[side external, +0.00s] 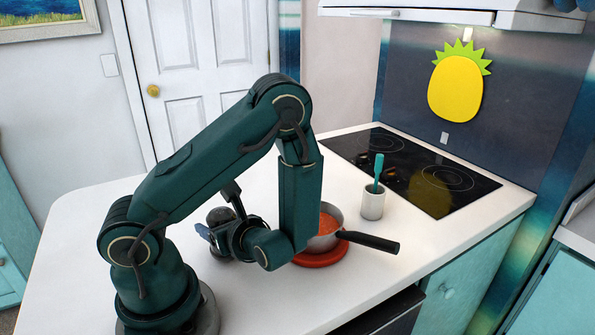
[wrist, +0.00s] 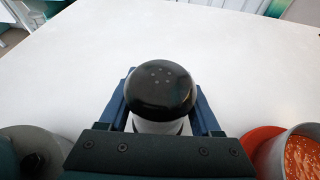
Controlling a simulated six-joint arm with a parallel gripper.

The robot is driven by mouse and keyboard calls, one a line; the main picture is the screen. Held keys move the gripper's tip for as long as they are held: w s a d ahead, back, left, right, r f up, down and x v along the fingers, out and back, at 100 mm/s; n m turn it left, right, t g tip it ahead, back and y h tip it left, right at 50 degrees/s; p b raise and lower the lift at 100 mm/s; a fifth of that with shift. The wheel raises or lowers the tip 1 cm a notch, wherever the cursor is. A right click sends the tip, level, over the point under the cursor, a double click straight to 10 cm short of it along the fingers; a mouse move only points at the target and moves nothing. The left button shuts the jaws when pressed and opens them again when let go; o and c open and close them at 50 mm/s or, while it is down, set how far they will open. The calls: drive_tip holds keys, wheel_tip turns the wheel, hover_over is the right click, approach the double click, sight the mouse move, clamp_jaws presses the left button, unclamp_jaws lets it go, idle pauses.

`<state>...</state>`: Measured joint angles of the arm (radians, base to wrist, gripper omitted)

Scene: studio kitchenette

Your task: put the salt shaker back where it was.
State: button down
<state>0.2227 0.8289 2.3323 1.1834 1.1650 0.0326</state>
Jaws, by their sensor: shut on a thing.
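The salt shaker (wrist: 160,90) has a domed black cap with small holes and a pale body. In the wrist view it is upright between the two blue fingers of my gripper (wrist: 161,108), which are shut on it. Most of its body is hidden by my gripper. In the side view my gripper (side external: 214,234) is low over the white counter, left of the saucepan, and the shaker's dark cap (side external: 220,215) shows beside it. I cannot tell whether the shaker's base touches the counter.
A saucepan (side external: 322,242) of red food sits on a red trivet (side external: 320,260), its black handle pointing right. A white cup (side external: 372,203) with a teal utensil stands near the black cooktop (side external: 440,184). The white counter (wrist: 70,80) is bare beyond the shaker.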

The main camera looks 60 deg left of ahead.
drive_tip(key=shift+f, duration=0.75)
drive_tip(key=shift+f, duration=0.15)
drive_tip(key=shift+c, duration=0.4)
unclamp_jaws()
